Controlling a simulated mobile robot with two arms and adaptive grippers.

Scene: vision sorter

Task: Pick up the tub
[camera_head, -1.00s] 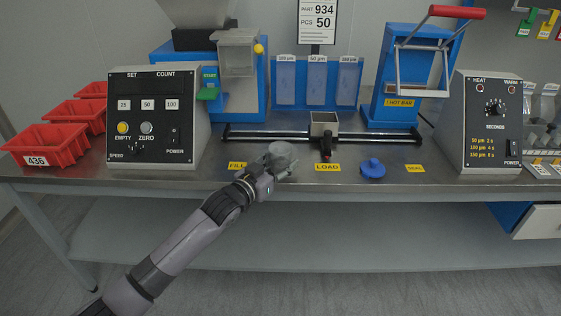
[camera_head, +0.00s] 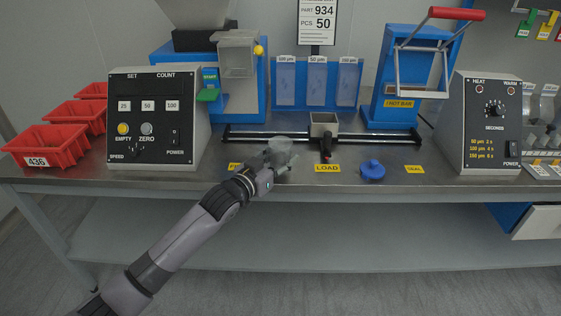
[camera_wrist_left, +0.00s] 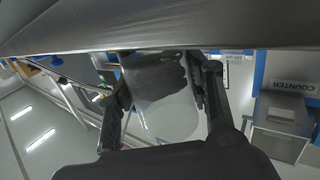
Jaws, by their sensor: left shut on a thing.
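The tub is a clear, see-through cup (camera_head: 280,147) just above the front of the steel bench, near the yellow FILL label. My left gripper (camera_head: 279,164) is shut on the tub, one finger on each side of it. In the left wrist view the tub (camera_wrist_left: 165,105) fills the space between the dark fingers of the left gripper (camera_wrist_left: 168,110). The tub looks roughly upright in the head view. My fingers partly hide its lower part. My right gripper is not in view.
The steel bench (camera_head: 310,178) has a yellow LOAD label (camera_head: 327,168) and a blue knobbed lid-like piece (camera_head: 372,169) to the right. A rail with a small metal box (camera_head: 324,125) stands behind. A counter box (camera_head: 155,118) and red bins (camera_head: 45,146) are at left.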

